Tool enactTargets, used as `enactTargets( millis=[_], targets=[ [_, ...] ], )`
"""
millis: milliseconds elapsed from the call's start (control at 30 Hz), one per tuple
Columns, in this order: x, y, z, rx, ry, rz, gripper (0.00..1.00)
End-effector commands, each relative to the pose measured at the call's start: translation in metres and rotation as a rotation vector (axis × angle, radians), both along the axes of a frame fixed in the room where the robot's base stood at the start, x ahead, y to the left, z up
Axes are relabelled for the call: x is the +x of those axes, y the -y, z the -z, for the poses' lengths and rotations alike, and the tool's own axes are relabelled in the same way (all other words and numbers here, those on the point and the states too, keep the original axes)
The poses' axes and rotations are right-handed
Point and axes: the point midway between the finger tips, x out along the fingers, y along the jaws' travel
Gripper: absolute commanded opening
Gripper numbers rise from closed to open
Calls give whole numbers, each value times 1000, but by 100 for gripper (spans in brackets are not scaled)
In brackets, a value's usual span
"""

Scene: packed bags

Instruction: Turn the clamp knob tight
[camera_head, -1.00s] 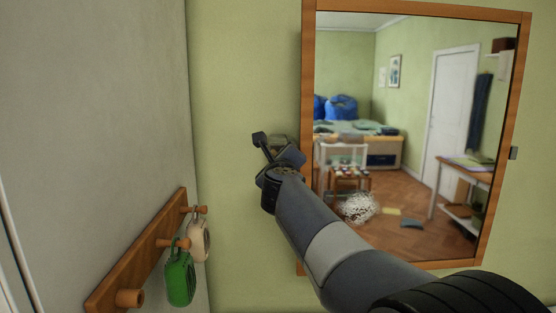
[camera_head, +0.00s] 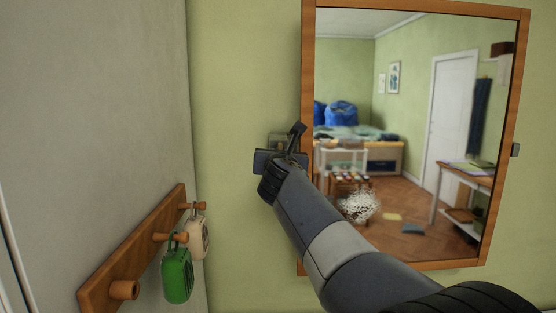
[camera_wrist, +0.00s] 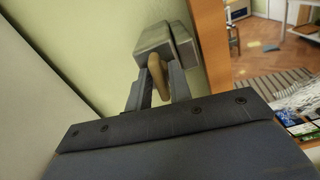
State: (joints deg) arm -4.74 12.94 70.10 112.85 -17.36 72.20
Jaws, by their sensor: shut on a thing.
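The clamp is a grey metal block in two parts (camera_wrist: 166,42), set by the mirror's left edge in the wrist view. A tan, bar-like knob (camera_wrist: 157,74) sticks out from it toward me. My gripper (camera_wrist: 159,84) is shut on the knob, with one finger on each side. In the head view my gripper (camera_head: 285,146) is against the green wall at the mirror frame's left edge. There the clamp (camera_head: 277,138) shows only in part behind the fingers, and the knob is hidden.
A wood-framed mirror (camera_head: 308,70) hangs just right of my gripper and reflects a room. At lower left, a wooden peg rail (camera_head: 132,262) on the grey wall holds a green tag (camera_head: 177,276) and a cream one (camera_head: 199,238). The green wall above is bare.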

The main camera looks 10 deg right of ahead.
Motion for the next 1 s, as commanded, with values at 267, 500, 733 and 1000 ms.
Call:
enactTargets(
  millis=[267, 500, 733, 1000],
  targets=[
    [0, 0, 1, 107, 18, 1, 7],
    [0, 0, 3, 201, 38, 1, 7],
    [0, 0, 4, 543, 107, 1, 7],
    [0, 0, 1, 626, 122, 1, 7]
  ],
)
